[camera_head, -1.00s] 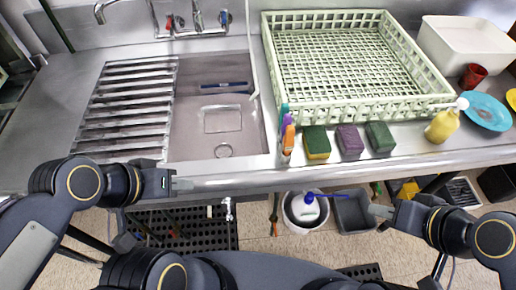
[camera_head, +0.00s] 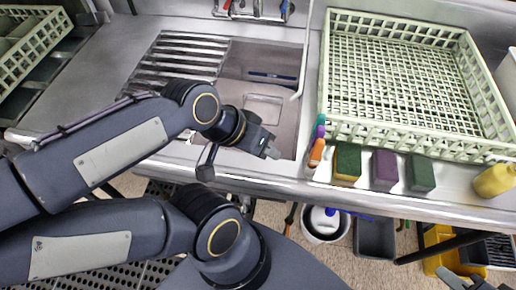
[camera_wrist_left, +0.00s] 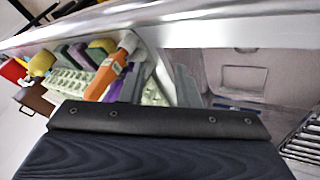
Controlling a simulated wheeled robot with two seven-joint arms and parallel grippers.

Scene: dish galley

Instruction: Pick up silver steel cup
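I cannot make out a silver steel cup in either current view. My left gripper (camera_head: 272,152) is above the front edge of the sink (camera_head: 262,108), left of the upright bottles. Nothing shows held in it. In the left wrist view its grey fingertips (camera_wrist_left: 187,86) show past the dark gripper body, but their gap is unclear. My right gripper (camera_head: 462,282) is only partly in view at the bottom right, below the counter, and its fingers are not clear.
A green dish rack (camera_head: 328,112) stands right of the sink. In front are an orange-capped bottle (camera_head: 316,153), a yellow-green sponge (camera_head: 347,162), a purple sponge (camera_head: 384,170) and a yellow bottle (camera_head: 493,181). Another crate (camera_head: 22,62) is at far left. A bucket (camera_head: 322,234) stands below.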

